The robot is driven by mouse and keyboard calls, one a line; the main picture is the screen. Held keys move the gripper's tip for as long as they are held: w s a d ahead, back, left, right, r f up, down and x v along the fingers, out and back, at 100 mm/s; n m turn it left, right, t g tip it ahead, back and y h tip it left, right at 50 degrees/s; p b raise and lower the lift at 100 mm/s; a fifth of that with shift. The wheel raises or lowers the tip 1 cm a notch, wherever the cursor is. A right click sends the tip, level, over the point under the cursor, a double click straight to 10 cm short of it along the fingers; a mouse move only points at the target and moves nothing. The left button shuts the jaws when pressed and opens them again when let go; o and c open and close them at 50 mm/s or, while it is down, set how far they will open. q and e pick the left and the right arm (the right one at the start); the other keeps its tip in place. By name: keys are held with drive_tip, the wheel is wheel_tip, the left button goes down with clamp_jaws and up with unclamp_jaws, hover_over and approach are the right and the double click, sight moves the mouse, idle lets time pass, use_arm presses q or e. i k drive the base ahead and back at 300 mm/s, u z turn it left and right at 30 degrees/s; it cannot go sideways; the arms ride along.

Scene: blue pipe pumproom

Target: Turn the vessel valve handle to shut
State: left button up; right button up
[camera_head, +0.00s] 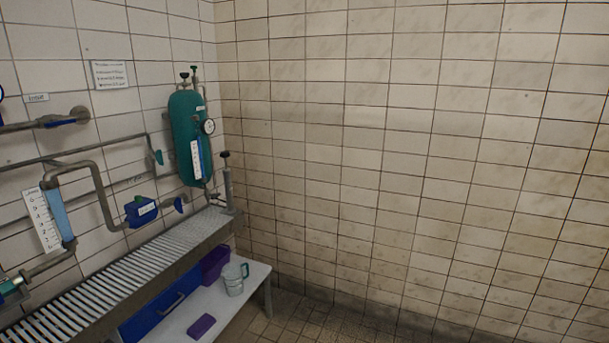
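A green vessel (190,138) is mounted upright in the far left corner, against the tiled wall. It has a round dial gauge (208,127) on its right side and a white scale strip on its front. Two small valve handles sit on top of it, one dark (184,76) and one green (194,69). A dark knob (225,155) tops an upright stem just right of the vessel's lower end. I cannot tell which of these is the vessel valve handle, nor how far any is turned. Neither of my grippers shows in the head view.
A slatted metal bench (110,277) runs along the left wall below the pipes. Below it stands a white low table (240,304) with a metal mug (233,280) and purple items. A blue boxed fitting (141,211) and a flow tube (59,214) sit on the pipework. Floor shows at right.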

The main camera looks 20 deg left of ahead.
sight(159, 155)
drive_tip(key=i, duration=2.2)
drive_tip(key=u, duration=0.7)
drive_tip(key=i, duration=1.25)
drive_tip(key=u, duration=1.8)
drive_tip(key=i, duration=0.9)
drive_tip(key=u, duration=0.6)
